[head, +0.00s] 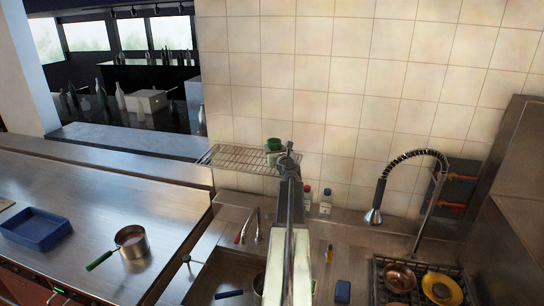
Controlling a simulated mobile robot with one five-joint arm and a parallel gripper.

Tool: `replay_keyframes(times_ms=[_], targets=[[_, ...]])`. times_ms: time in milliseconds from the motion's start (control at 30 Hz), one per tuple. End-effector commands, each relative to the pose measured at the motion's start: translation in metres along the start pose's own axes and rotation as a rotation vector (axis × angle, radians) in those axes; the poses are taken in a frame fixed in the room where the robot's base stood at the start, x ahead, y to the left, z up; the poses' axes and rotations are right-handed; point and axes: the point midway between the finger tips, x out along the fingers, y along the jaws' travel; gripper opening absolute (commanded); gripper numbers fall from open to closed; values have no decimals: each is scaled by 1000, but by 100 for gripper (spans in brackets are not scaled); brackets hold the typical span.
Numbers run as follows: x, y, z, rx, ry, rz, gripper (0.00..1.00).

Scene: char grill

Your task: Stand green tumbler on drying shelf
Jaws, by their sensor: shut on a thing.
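The green tumbler (274,144) shows small at the end of my arm, in front of the tiled wall. My gripper (276,156) is shut on it. The tumbler looks roughly upright. My arm hides part of the shelf, and I cannot tell whether the tumbler's base touches the wires.
Below the shelf are a sink with a tap (257,225) and two small bottles (325,202). A spring-hose faucet (376,200) rises at the right, near pans (440,287). A saucepan (132,241) and blue tray (36,227) sit on the left counter. The shelf's left part is bare.

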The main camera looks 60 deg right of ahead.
Motion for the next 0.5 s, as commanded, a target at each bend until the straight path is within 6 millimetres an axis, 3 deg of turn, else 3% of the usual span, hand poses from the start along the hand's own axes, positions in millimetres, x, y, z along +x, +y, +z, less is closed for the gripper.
replay_keyframes(times_ms=[300, 500], targets=[[19, -2, -1, 0, 0, 2, 5], [19, 0, -40, 1, 0, 2, 5]])
